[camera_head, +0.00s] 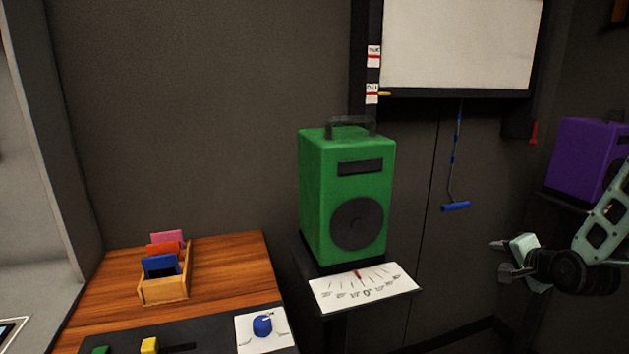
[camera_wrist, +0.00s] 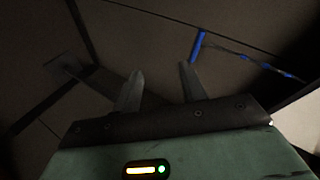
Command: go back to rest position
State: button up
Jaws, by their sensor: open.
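My gripper (camera_head: 503,258) is at the right of the head view, at the end of my pale green arm. Its two fingers are spread apart with nothing between them, and they point left. In the wrist view the two fingers (camera_wrist: 160,82) also stand apart and empty. The gripper is in open air, to the right of the green speaker box and its stand, and below the blue pull handle (camera_head: 455,206). The blue handle also shows in the wrist view (camera_wrist: 198,46), beyond the fingers and apart from them.
A green speaker (camera_head: 318,205) stands on a stand with a dial card (camera_head: 340,295). A purple box (camera_head: 580,155) sits on a shelf at the right. A wooden table (camera_head: 230,265) holds a card box (camera_head: 165,289) and a blue knob (camera_head: 262,325). A whiteboard (camera_head: 460,45) hangs above.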

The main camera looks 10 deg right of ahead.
jog(key=s+a+r+n+g+y, duration=0.1)
jog(key=s+a+n+g, duration=0.15)
jog(key=a+n, duration=0.4)
jog(key=s+a+r+n+g+y, duration=0.15)
jog(key=a+n+g, duration=0.25)
jog(key=a, duration=0.6)
jog(key=s+a+r+n+g+p, duration=0.1)
jog(key=s+a+r+n+g, duration=0.1)
jog(key=s+a+n, duration=0.4)
jog(key=s+a+r+n+g+p, duration=0.2)
jog(key=s+a+r+n, duration=0.3)
jog(key=s+a, duration=1)
jog(key=a+n+g+y, duration=0.1)
jog(key=a, duration=0.4)
jog(key=shift+s+a+r+g, duration=0.15)
jog(key=shift+s+r+g, duration=0.15)
jog(key=shift+g, duration=0.05)
jog(key=shift+n, duration=0.25)
